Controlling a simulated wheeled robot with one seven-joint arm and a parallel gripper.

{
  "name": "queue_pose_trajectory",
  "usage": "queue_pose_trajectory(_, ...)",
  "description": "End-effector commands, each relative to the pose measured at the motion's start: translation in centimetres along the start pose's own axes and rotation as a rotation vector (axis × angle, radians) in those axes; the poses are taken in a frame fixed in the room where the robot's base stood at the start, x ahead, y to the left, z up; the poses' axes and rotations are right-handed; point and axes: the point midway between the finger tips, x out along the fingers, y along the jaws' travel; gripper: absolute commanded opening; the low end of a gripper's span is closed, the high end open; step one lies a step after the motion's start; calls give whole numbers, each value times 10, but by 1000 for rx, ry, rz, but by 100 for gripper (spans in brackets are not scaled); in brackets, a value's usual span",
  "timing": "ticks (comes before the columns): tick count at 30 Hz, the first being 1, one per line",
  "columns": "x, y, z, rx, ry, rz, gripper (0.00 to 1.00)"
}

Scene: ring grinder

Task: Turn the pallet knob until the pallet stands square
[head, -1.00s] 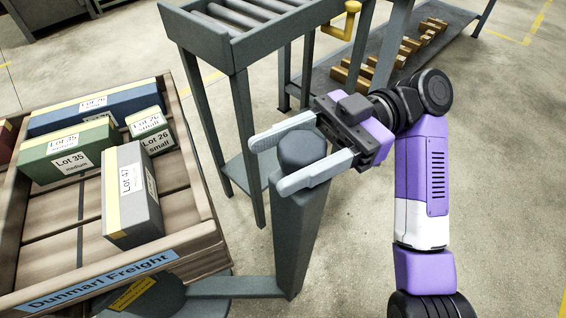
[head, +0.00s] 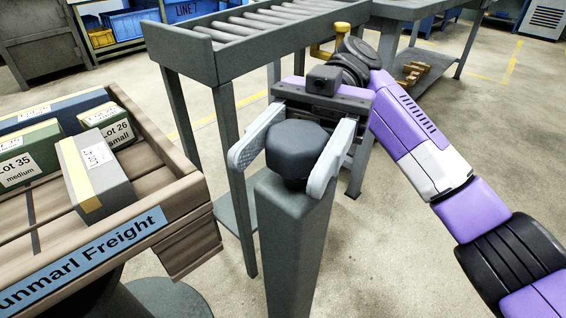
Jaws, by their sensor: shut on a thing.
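The dark faceted pallet knob (head: 297,142) sits on top of a grey post in the middle of the head view. My gripper (head: 281,170) is shut on the knob, with one pale finger on each side of it. The wooden pallet (head: 178,228) with a blue "Dunmarl Freight" label is at the left, and its labelled edge slopes up to the right.
Several lot boxes, among them a grey one (head: 95,172), lie on the pallet. A roller conveyor (head: 245,45) stands close behind the post. A grey table (head: 420,10) is at the back right. Floor at the right is clear.

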Motion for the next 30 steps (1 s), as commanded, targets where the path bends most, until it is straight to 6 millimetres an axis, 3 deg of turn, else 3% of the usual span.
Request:
queue_pose_trajectory(20,2,-1,-1,-3,-2,-43,15)
queue_pose_trajectory(21,2,-1,-1,-3,-2,-43,63)
queue_pose_trajectory(24,2,-1,-1,-3,-2,-42,77)
queue_pose_trajectory(30,1,-1,-1,-2,-1,-40,77)
